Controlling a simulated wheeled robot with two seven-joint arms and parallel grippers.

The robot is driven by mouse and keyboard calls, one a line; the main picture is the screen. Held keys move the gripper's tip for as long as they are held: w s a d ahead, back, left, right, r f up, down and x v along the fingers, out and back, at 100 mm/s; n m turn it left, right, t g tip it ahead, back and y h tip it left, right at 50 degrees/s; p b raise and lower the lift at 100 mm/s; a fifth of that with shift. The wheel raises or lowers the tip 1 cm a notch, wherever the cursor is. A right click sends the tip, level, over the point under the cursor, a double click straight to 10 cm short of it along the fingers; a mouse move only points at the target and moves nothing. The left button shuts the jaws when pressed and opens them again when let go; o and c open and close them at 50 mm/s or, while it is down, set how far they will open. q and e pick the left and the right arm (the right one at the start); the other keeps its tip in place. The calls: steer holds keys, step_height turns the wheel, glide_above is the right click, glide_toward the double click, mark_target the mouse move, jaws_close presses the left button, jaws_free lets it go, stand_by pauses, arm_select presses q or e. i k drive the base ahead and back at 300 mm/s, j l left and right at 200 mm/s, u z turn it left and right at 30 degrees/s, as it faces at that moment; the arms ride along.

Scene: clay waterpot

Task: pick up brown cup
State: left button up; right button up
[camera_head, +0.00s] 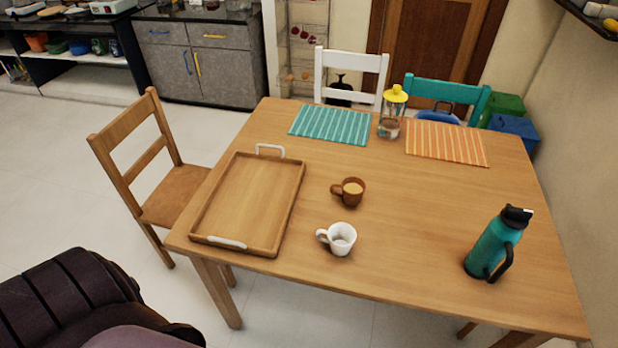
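The brown cup (353,193) stands upright near the middle of the wooden table (400,277). Its handle points left, and its inside looks lighter brown. A white cup (342,240) stands just in front of it, also with its handle to the left. The two cups are apart. Neither of my grippers is in view.
A wooden tray (252,200) with white handles lies empty left of the cups. A teal bottle (494,245) stands at the right front. A yellow-topped bottle (391,113) stands between a teal placemat (330,125) and an orange placemat (446,143). Chairs surround the table.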

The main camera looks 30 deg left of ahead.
mark_target(353, 188)
steer(key=u, duration=0.7)
steer(key=k+j+u, duration=0.1)
